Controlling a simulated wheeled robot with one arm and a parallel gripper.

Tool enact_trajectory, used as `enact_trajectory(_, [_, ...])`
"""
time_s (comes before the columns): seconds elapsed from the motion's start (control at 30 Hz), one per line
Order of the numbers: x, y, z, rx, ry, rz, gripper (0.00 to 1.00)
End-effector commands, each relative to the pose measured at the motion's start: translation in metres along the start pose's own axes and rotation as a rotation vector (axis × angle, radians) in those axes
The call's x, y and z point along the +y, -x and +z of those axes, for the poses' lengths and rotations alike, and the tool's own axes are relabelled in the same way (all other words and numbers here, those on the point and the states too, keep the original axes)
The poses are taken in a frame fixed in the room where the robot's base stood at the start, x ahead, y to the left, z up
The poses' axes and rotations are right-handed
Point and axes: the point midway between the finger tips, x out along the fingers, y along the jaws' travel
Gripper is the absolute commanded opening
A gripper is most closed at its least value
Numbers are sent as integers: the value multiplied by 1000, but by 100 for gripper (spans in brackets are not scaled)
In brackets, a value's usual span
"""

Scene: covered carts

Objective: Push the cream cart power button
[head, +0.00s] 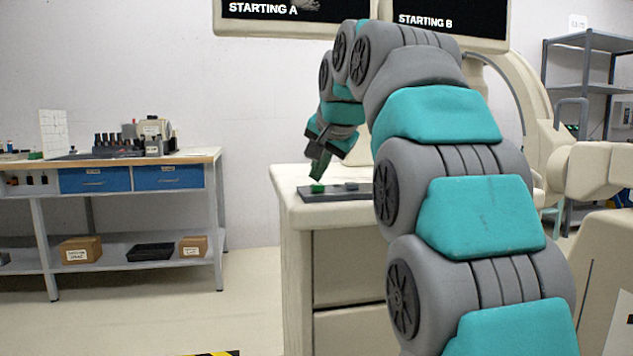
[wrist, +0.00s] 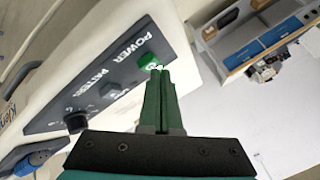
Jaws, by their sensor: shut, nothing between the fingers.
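The cream cart (head: 295,215) stands in front of me, with a dark control panel (head: 335,195) on its top. The panel (wrist: 125,85) also shows in the wrist view, with the words POWER and PATTERN. The green power button (wrist: 146,60) sits at the panel's end beside the word POWER, and it shows in the head view (head: 317,188) too. My gripper (wrist: 159,69) is shut and empty. Its fingertips are right at the button's edge and overlap it in the picture; I cannot tell whether they touch. In the head view my gripper (head: 319,179) points down just above the button.
A dark knob (wrist: 77,121) and smaller controls sit farther along the panel. Two screens (head: 450,22) above read STARTING A and STARTING B. A workbench (head: 110,160) with blue drawers stands at the left, a grey shelf (head: 590,85) at the right. Floor between bench and cart is clear.

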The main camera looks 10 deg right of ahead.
Motion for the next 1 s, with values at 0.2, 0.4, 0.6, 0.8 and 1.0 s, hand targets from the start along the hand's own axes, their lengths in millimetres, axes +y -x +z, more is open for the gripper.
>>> enact_trajectory(0.2, [-4,6,-4,0,0,0,0])
enact_trajectory(0.4, [-4,5,-4,0,0,0,0])
enact_trajectory(0.6, [-8,12,-8,1,0,-1,0])
enact_trajectory(0.8, [-18,26,-18,2,0,-1,0])
enact_trajectory(1.0, [-28,38,-28,2,0,-1,0])
